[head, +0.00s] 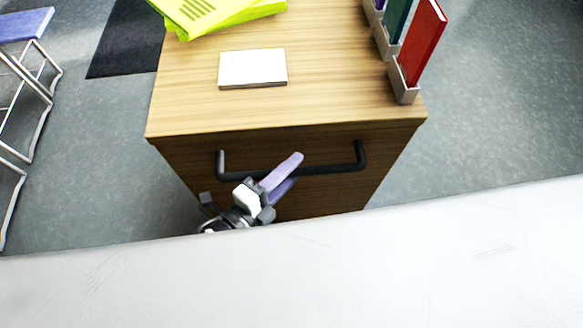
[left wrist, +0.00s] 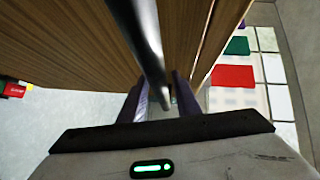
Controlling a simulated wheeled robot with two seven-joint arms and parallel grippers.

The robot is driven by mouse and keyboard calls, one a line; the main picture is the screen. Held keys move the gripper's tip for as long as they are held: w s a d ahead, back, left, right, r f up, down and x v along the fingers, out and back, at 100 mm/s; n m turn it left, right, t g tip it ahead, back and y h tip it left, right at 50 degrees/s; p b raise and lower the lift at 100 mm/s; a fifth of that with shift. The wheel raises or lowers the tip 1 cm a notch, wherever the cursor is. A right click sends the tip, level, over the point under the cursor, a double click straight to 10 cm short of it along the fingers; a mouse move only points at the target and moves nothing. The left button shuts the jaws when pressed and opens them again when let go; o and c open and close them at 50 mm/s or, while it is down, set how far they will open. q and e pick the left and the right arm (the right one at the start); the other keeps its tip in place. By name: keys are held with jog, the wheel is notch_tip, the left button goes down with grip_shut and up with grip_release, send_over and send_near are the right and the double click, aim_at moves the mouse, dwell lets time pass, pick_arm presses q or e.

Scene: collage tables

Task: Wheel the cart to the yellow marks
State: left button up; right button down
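The cart is a wooden cabinet with a light wood top (head: 310,105) and a dark front, in the middle of the head view. A black bar handle (head: 335,168) runs across its front. My left gripper (head: 287,176) is at the handle, left of its middle, with its purple fingers on either side of the bar. In the left wrist view the bar (left wrist: 148,45) runs down between the fingers (left wrist: 160,98), which look closed on it. The cart's wood side (left wrist: 60,45) fills the upper left there. My right gripper is not in view. No yellow marks can be made out.
On the cart top lie a white block (head: 252,68), yellow-green folders (head: 205,12) and upright books, one red (head: 421,42). A rack with metal legs (head: 30,85) stands at the left. A dark mat (head: 127,40) lies behind. Grey floor right of the cart is clear.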

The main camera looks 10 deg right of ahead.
pick_arm(q)
jog(key=shift+s, duration=0.1)
jog(key=v, duration=1)
jog(key=shift+a, duration=0.1)
dwell(0.5)
